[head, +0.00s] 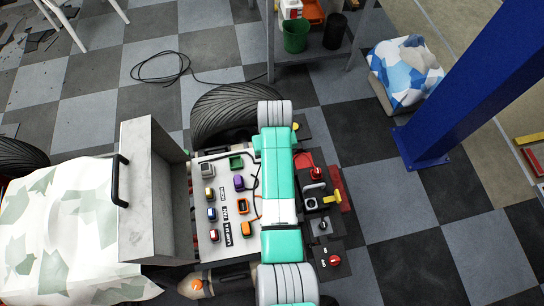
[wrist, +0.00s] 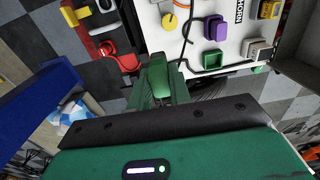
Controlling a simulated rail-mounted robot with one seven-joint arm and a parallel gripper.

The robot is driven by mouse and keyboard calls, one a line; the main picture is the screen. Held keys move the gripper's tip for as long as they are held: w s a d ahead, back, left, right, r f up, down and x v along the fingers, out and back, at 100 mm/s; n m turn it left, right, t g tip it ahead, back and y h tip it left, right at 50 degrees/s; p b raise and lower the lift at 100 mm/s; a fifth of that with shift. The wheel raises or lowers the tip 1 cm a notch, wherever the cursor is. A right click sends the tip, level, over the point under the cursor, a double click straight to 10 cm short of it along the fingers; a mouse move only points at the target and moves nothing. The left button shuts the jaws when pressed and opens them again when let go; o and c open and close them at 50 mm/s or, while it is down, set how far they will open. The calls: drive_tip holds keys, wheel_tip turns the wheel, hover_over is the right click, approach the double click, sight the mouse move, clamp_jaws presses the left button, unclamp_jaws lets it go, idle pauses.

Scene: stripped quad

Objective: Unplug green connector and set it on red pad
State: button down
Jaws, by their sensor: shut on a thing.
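My gripper (wrist: 156,82) is shut on the green connector (wrist: 160,68), which shows between the fingers in the wrist view. The green-framed socket (wrist: 213,59) on the white panel is empty; it also shows in the head view (head: 236,163). A red flat patch, seemingly the red pad (wrist: 127,60), lies left of the connector beside a red-handled switch; part of it shows in the head view (head: 303,160) right of my arm. The connector and my fingers are hidden under my arm in the head view.
Purple (wrist: 215,29) and grey (wrist: 257,49) connectors and a black cable (wrist: 187,45) are on or by the panel. Red-handled switches (head: 333,260) and a yellow handle (head: 331,196) stand right of my arm. A blue post (head: 430,110) rises at right.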

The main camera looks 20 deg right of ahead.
drive_tip(key=w+d+b, duration=0.2)
drive_tip(key=d+b, duration=0.3)
drive_tip(key=d, duration=0.1)
drive_tip(key=w+d+b, duration=0.3)
drive_tip(key=d+b, duration=0.3)
drive_tip(key=shift+w+d, duration=0.25)
wheel_tip(320, 180, down, 20)
drive_tip(key=w+d+b, duration=0.1)
drive_tip(key=d+b, duration=0.1)
drive_tip(key=b, duration=1.8)
drive_tip(key=shift+d+r, duration=0.25)
drive_tip(key=shift+d, duration=0.1)
drive_tip(key=shift+w, duration=0.1)
